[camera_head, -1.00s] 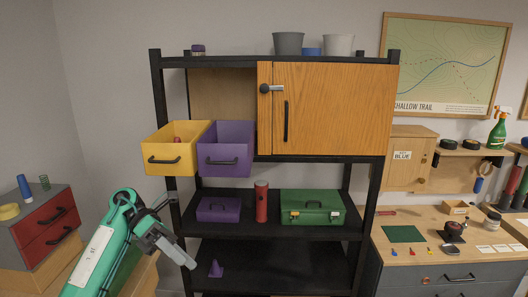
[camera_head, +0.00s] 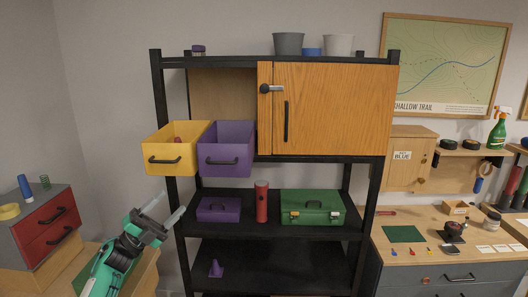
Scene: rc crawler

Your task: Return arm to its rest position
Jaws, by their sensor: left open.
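My left arm, green and grey, comes in at the lower left. Its left gripper (camera_head: 166,212) is open and empty, pointing up and to the right, in front of the left post of the black shelf (camera_head: 270,243). It looks apart from the yellow drawer (camera_head: 168,160) above it. Whether the fingers touch the shelf post I cannot tell. My right gripper is not in view.
A purple drawer (camera_head: 226,160) also sticks out from the shelf. A red drawer cabinet (camera_head: 44,228) stands at the left. A purple box (camera_head: 218,209), red cylinder (camera_head: 262,203) and green toolbox (camera_head: 312,207) sit on the shelf. A workbench (camera_head: 450,256) stands at the right.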

